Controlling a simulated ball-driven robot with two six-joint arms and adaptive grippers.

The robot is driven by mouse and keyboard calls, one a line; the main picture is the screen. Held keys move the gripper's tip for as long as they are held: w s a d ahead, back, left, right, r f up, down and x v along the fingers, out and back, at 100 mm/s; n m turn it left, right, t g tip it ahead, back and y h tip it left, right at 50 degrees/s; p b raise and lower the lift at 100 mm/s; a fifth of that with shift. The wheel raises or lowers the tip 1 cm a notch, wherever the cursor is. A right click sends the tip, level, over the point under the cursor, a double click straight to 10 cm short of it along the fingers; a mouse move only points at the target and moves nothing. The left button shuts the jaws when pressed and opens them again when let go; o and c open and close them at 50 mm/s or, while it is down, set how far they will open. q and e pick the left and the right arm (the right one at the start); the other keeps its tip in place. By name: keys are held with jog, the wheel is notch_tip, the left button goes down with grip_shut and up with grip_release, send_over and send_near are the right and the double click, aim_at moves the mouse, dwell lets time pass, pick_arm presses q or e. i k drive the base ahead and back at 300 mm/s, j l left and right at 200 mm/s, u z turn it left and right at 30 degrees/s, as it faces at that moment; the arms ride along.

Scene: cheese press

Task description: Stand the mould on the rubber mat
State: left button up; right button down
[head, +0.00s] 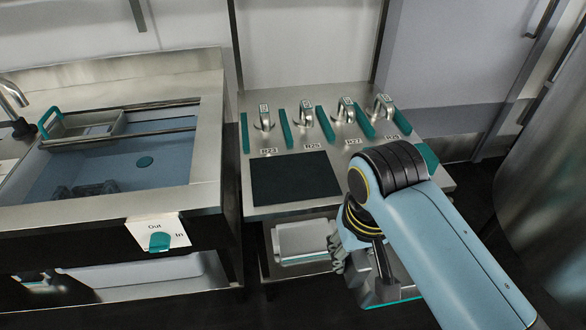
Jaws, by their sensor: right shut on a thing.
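The rubber mat (292,178) is a dark, flat, empty rectangle at the front left of the steel table top. My right gripper (362,272) is low in front of the table's right part, below the level of the top. It is shut on a grey thing with a teal lower edge (392,302), probably the mould. My arm and gripper hide most of this thing, so its shape and tilt cannot be told. My left gripper is not in view.
Several taps (306,112) with teal dividers line the table's back. A pale tub (303,239) sits on the shelf below. Left of the table is a steel sink (209,150), with a dark object (85,190) in its basin.

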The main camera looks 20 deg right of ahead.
aim_at(293, 175)
jog(key=i, duration=1)
